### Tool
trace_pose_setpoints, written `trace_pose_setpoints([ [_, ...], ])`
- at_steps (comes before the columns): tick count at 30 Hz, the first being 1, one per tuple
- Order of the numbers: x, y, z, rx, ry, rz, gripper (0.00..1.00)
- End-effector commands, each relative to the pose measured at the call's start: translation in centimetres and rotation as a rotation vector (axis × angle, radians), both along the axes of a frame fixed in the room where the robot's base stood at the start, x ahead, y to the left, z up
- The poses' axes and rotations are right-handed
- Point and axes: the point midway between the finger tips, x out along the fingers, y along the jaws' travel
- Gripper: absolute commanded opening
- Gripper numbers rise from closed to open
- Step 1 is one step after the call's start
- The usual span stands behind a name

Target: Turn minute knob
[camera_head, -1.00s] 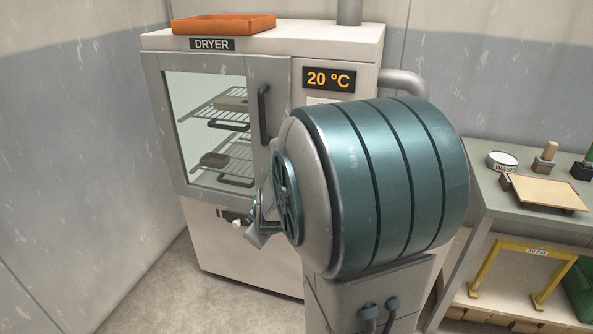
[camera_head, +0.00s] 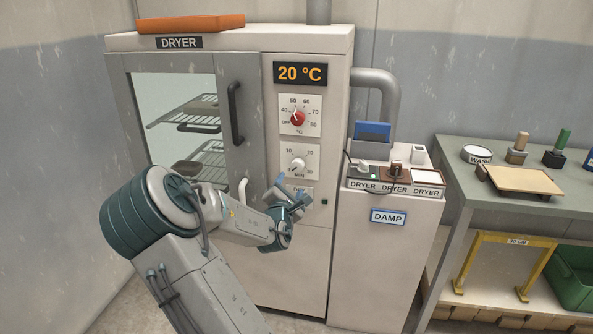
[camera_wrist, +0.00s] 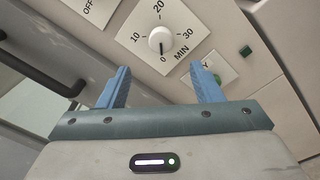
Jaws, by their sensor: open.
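The minute knob (camera_head: 298,165) is a small white dial on a square white plate marked MIN, on the dryer's front below the red-centred temperature knob (camera_head: 297,118). In the wrist view the minute knob (camera_wrist: 160,39) lies ahead of and between my two blue fingers, with its pointer near 0. My gripper (camera_head: 290,190) is open and empty, just below the minute dial in the head view. In the wrist view my gripper (camera_wrist: 161,85) shows a wide gap between its fingers. They look apart from the knob.
The dryer (camera_head: 342,60) reads 20 °C, and its glass door (camera_head: 228,75) has a dark handle (camera_head: 235,112). A small green button (camera_wrist: 246,51) is right of the dial. A DAMP cabinet (camera_head: 385,250) with plugs on top stands close at the right, beside a workbench (camera_head: 455,170).

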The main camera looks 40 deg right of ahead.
Motion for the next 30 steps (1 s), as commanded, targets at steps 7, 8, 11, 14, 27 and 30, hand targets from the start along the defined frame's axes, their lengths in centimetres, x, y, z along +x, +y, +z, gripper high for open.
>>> trace_pose_setpoints([
  [7, 3.1, -3.6, 0.0, 0.002, -0.002, -0.003, 0.59],
  [8, 3.5, -4.0, 0.0, 0.002, -0.001, -0.003, 0.59],
  [11, 4.8, -5.4, 0.0, 0.003, -0.001, -0.003, 0.59],
  [14, 6.0, -6.6, 0.0, 0.003, 0.0, -0.003, 0.59],
  [27, 8.3, -8.9, -0.1, 0.006, 0.0, -0.001, 0.59],
  [30, 8.3, -8.9, -0.1, 0.006, 0.0, -0.001, 0.59],
])
